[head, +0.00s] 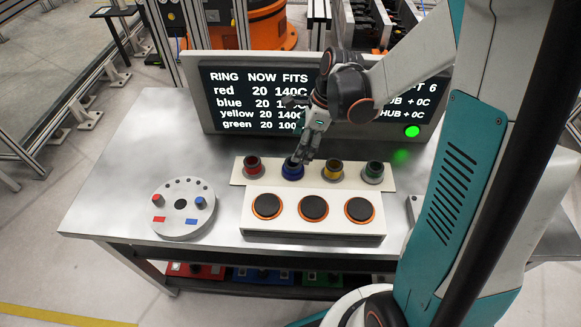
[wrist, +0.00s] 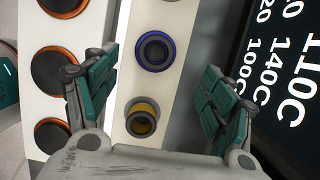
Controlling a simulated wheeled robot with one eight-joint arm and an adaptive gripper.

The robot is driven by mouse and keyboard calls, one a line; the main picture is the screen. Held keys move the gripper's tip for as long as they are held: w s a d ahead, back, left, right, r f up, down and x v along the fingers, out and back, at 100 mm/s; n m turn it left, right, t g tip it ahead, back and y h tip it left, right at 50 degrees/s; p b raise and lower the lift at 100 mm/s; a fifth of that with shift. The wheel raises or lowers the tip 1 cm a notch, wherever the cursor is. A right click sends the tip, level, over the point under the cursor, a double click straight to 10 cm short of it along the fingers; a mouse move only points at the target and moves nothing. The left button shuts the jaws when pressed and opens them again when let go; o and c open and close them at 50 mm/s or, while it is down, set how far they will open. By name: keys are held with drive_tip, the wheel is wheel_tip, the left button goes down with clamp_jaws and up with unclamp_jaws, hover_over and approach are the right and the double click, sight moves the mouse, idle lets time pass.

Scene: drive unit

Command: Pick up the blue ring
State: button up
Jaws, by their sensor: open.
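The blue ring (head: 292,170) sits second from the left in a row of coloured rings on a white stand (head: 240,178). In the wrist view the blue ring (wrist: 154,68) is a dark blue round rim around a dark centre, lying ahead of the palm between the lines of the two fingers. My gripper (head: 305,150) is open and empty, just above and beside the blue ring in the head view. Whether a finger touches it cannot be told. It also shows in the wrist view (wrist: 158,72), fingers spread wide on either side of the row.
Red (head: 252,166), yellow (head: 333,170) and green (head: 374,171) rings share the row. Three black pads with orange rims (head: 313,208) stand in front. A screen (head: 240,95) rises close behind. A round grey plate (head: 183,225) holds small red and blue parts.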

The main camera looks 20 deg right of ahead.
sight(293, 163)
drive_tip(key=b+x, duration=0.1)
drive_tip(key=x, duration=0.3)
drive_tip(key=b+x, duration=0.2)
drive_tip(key=x, duration=0.3)
drive_tip(key=shift+s, duration=0.2)
drive_tip(key=shift+r, duration=0.1)
drive_tip(key=c, duration=1.4)
drive_tip(key=shift+r, duration=0.1)
drive_tip(key=shift+r+p, duration=4.4)
drive_tip(key=shift+r, duration=7.05)
